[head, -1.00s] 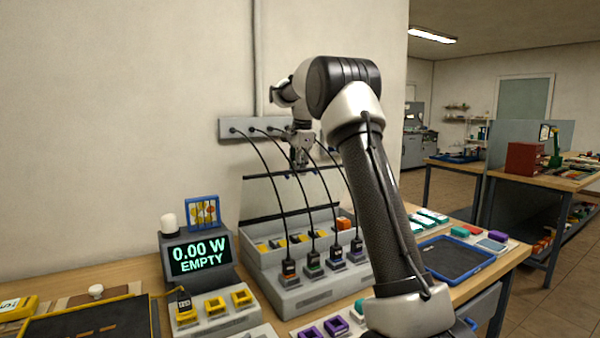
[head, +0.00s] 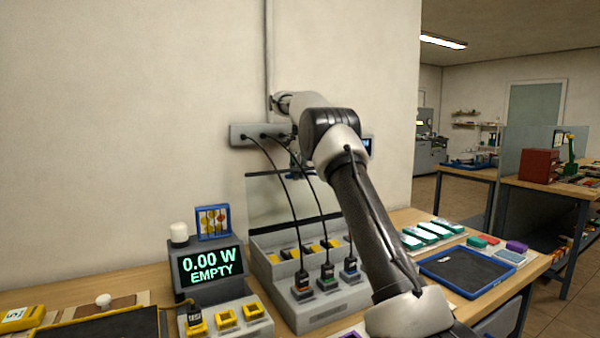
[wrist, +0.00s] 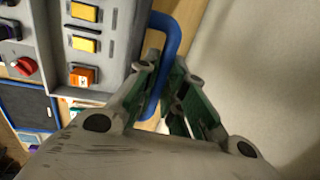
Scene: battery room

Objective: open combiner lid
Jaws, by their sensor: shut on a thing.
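The combiner (head: 322,313) is a grey stepped box on the bench, with yellow slots and black cables plugged along its front. Its lid (head: 262,198) looks like a pale panel standing up behind the box, above a dark strip. My gripper (head: 297,168) is at the lid's top edge, partly hidden behind my arm. In the wrist view my gripper (wrist: 174,82) is shut on a blue handle (wrist: 172,35), a curved bar between the green finger pads. The combiner's slots and an orange block (wrist: 82,76) show to the left there. My arm covers the combiner's right side in the head view.
A display reading 0.00 W EMPTY (head: 210,264) stands left of the combiner. A grey cable strip (head: 240,136) is on the wall just above the lid. A blue-edged tray (head: 465,272) and several coloured blocks are at the right.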

